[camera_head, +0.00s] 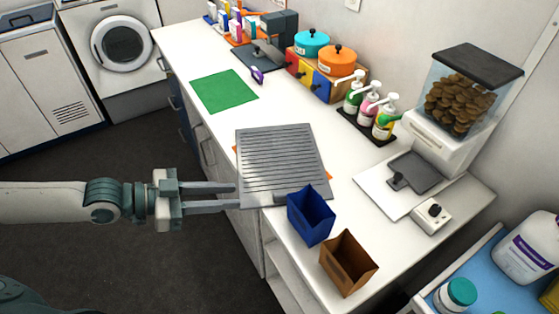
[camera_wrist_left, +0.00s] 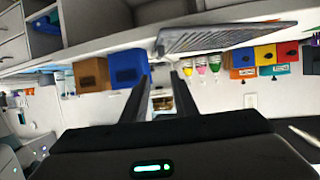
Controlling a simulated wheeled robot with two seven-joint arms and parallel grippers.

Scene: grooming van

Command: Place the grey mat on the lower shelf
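The grey mat (camera_head: 280,160), a ribbed rectangular sheet, lies over an orange patch on the white counter, near its front edge. It also shows in the left wrist view (camera_wrist_left: 225,38), beyond the fingertips. My left gripper (camera_head: 237,196) is at the mat's left edge in the head view. Its two fingers are apart, with a clear gap between them, and nothing is visibly clamped. I cannot tell whether the fingertips touch the mat. Open shelving (camera_head: 285,268) shows under the counter's near end; its lower level is mostly hidden. My right gripper is out of view.
A blue bin (camera_head: 311,215) and a brown bin (camera_head: 348,262) stand close to the mat's near edge. Pump bottles (camera_head: 370,105) and a scale (camera_head: 400,185) are on the right. A green mat (camera_head: 224,91) lies farther back. The floor (camera_head: 110,255) at left is clear.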

